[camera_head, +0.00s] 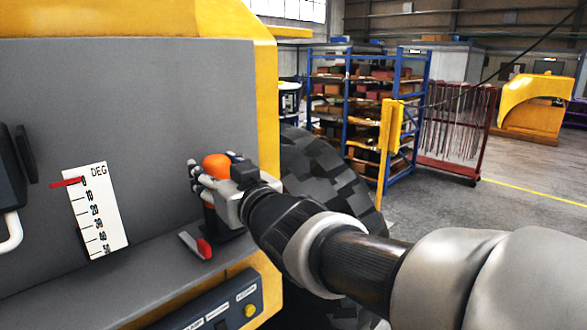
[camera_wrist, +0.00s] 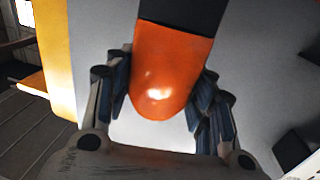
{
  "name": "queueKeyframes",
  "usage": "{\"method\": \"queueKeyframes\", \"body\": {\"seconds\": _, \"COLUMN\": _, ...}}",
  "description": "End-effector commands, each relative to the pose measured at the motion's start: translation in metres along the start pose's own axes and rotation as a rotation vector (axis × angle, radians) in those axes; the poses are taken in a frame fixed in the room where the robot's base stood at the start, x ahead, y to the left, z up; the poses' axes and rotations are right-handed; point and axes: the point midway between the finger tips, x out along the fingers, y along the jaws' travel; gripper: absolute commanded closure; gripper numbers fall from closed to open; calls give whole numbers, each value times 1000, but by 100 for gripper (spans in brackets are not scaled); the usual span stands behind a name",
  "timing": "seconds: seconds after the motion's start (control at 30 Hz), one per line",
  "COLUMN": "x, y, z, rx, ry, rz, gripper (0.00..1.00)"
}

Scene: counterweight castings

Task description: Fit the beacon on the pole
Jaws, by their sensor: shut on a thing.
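The beacon (camera_head: 216,165) has an orange rounded dome. My gripper (camera_head: 211,178) is shut on it above the grey ledge of the yellow machine. In the wrist view the orange dome (camera_wrist: 165,75) sits between the two fingers, with a dark section (camera_wrist: 183,13) beyond it. A dark upright shape (camera_head: 211,217) stands below my gripper at the ledge. I cannot tell whether it is the pole or the beacon's lower part. Any contact between beacon and pole is hidden.
A grey piece with a red end (camera_head: 204,248) is on the ledge (camera_head: 130,275) just below my gripper. A white degree scale (camera_head: 97,212) with a red pointer is on the grey panel to the left. A large tyre (camera_head: 315,175) lies behind my arm.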

Motion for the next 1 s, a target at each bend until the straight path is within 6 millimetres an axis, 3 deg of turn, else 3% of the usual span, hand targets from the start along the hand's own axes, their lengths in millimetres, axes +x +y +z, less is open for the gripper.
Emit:
{"method": "queueKeyframes", "body": {"seconds": 0.43, "x": 0, "y": 0, "z": 11, "rx": 0, "ry": 2, "rz": 0, "gripper": 83}}
{"method": "queueKeyframes", "body": {"seconds": 0.47, "x": 0, "y": 0, "z": 11, "rx": 0, "ry": 2, "rz": 0, "gripper": 50}}
{"method": "queueKeyframes", "body": {"seconds": 0.8, "x": 0, "y": 0, "z": 11, "rx": 0, "ry": 1, "rz": 0, "gripper": 27}}
{"method": "queueKeyframes", "body": {"seconds": 1.0, "x": 0, "y": 0, "z": 11, "rx": 0, "ry": 0, "rz": 0, "gripper": 27}}
